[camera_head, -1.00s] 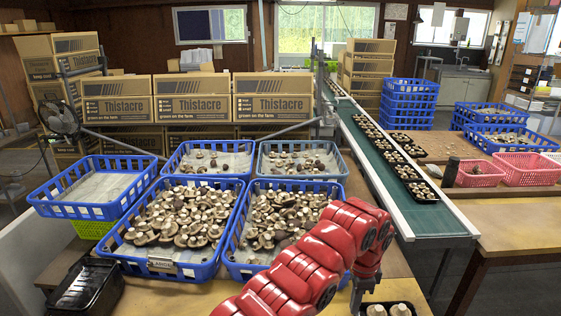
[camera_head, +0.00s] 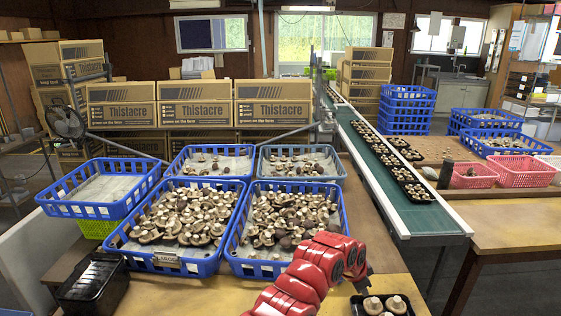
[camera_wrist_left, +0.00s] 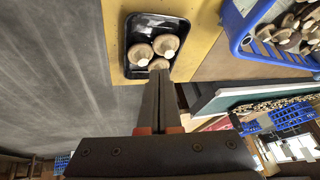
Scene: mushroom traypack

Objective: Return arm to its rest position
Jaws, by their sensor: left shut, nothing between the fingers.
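My left arm (camera_head: 312,268) reaches in from the bottom of the head view, red and bent, above the table's front edge. My left gripper (camera_wrist_left: 160,75) shows in the wrist view with its dark fingers shut together and nothing between them. A black tray (camera_head: 357,310) with a few brown and white mushrooms (camera_head: 384,305) lies on the table just below and right of the arm's end. In the wrist view the tray (camera_wrist_left: 130,68) lies beyond the fingertips, which overlap its near edge in the picture. My right gripper is not in view.
Two blue crates of mushrooms (camera_head: 157,262) (camera_head: 250,268) stand left of the arm. Two more blue crates are behind them, and an emptier one (camera_head: 60,210) is at left. A green conveyor (camera_head: 415,215) carries black trays. Black trays (camera_head: 92,283) are stacked at lower left.

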